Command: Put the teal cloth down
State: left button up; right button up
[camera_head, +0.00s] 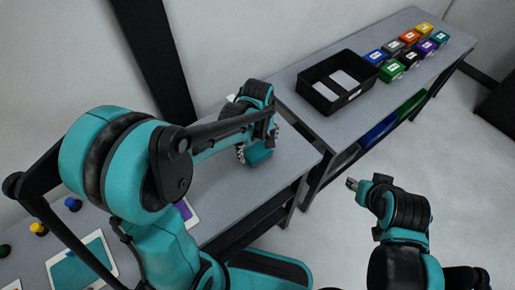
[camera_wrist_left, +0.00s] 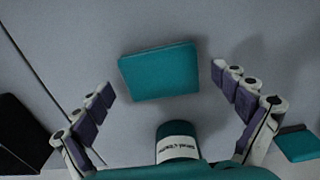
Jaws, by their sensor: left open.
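The teal cloth (camera_wrist_left: 160,72) lies flat on the grey table as a small folded rectangle in the left wrist view. In the head view its teal edge (camera_head: 260,156) shows below my left gripper, near the table's right end. My left gripper (camera_head: 257,143) is open over the cloth. In the left wrist view its fingers (camera_wrist_left: 163,82) are spread wide on both sides of the cloth, with gaps to it. My right gripper (camera_head: 352,184) is off to the right over the floor, away from the tables; its fingers are too small to read.
A black bin (camera_head: 310,92) with pale items inside stands on the second table (camera_head: 290,82). Several coloured boxes (camera_head: 391,70) sit beyond it. At lower left are a white-bordered teal panel (camera_head: 85,265) and small coloured knobs (camera_head: 73,204). A purple-and-white card (camera_head: 184,211) is partly hidden by my arm.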

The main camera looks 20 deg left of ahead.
aim_at(257, 151)
pick_arm(q)
notch_tip(257, 151, up, 10)
jog(key=p, duration=0.3)
jog(key=s+a+r+m+t, duration=0.2)
jog(key=s+m+t, duration=0.1)
jog(key=s+m, duration=0.2)
jog(key=s+a+r+m+t, duration=0.2)
jog(key=s+m+t, duration=0.2)
jog(key=s+m, duration=0.1)
jog(key=shift+a, duration=0.4)
jog(key=shift+s+f, duration=0.1)
jog(key=shift+s, duration=0.1)
